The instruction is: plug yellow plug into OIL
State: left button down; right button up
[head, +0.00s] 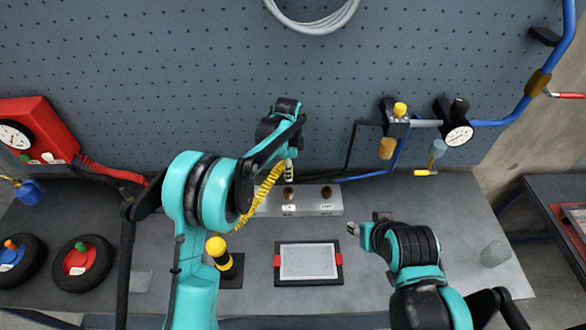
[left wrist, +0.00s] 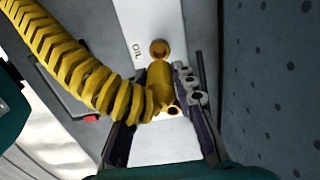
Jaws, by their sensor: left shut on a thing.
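The yellow plug (left wrist: 160,82) is between the two fingers of my left gripper (left wrist: 160,90) in the left wrist view, with its coiled yellow cable (left wrist: 70,65) running to the upper left. Just beyond the plug's far end is a brass round socket (left wrist: 159,48) beside the printed word OIL (left wrist: 137,50). The socket's opening shows; the exact gap to the plug cannot be told. In the head view my left gripper (head: 290,172) is over the grey socket block (head: 310,208), by its left hole. My right gripper (head: 354,228) is over the bench, away from the block; its jaw opening is unclear.
A tablet with red side grips (head: 308,262) lies in front of the block. A black post with a yellow top (head: 219,252) stands at its left. Tyre-like reels (head: 80,262) and a red gauge box (head: 38,130) are at the left. Hoses and a gauge (head: 459,134) hang behind.

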pick_arm(q)
jog(key=shift+a+f+b, duration=0.15)
jog(key=shift+f+b, duration=0.3)
jog(key=shift+f, duration=0.45)
jog(key=shift+f+b, duration=0.75)
jog(key=shift+f, duration=0.75)
jog(key=shift+f+b, duration=1.25)
jog(key=shift+f, duration=0.3)
jog(key=c, duration=1.2)
grip_release()
jog(key=shift+o, duration=0.2)
jog(key=shift+r, duration=0.1)
notch_tip(320, 180, up, 12)
jog(key=shift+f, duration=0.1)
